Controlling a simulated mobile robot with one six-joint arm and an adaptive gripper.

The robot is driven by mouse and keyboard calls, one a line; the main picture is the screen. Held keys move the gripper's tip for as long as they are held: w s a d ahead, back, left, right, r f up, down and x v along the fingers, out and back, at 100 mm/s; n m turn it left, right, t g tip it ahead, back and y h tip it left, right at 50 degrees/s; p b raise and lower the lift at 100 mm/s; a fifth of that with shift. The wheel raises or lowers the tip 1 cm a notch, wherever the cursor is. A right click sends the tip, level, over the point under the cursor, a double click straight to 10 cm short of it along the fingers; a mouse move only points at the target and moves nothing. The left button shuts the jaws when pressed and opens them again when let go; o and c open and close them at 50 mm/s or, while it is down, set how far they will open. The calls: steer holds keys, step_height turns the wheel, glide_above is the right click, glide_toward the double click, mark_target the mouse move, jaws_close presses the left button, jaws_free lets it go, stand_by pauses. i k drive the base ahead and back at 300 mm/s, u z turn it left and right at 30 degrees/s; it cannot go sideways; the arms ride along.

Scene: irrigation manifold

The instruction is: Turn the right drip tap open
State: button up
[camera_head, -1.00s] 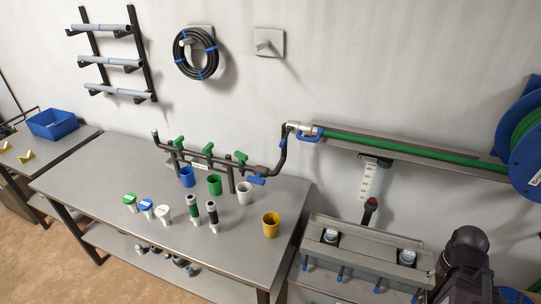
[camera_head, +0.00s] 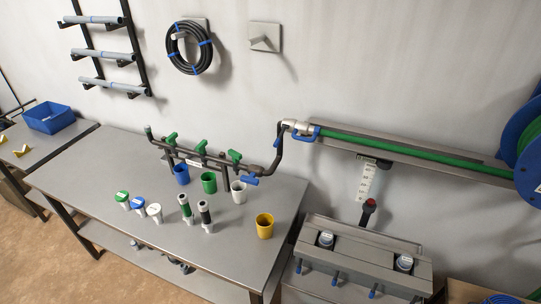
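A dark pipe manifold (camera_head: 217,163) runs along the back of the grey workbench (camera_head: 100,165). Three green-handled drip taps stand on it: the left tap (camera_head: 171,138), the middle tap (camera_head: 201,147) and the right tap (camera_head: 235,157). The right tap's handle is small in view, and I cannot tell its exact setting. A blue lever (camera_head: 250,180) sits at the manifold's right end. A blue cup (camera_head: 181,175), a green cup (camera_head: 209,183) and a white cup (camera_head: 239,192) stand by the manifold. My gripper is not in view.
A yellow cup (camera_head: 265,227) stands near the bench's right edge. A grey rack (camera_head: 360,255) is at the lower right, below a green hose (camera_head: 400,149). The bench's left part is clear.

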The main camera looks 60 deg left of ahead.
mark_target(236, 157)
steer(key=z, duration=0.3)
steer(key=k, duration=1.2)
steer(key=u, duration=2.55)
steer(key=i, duration=0.3)
steer(key=z, duration=0.6)
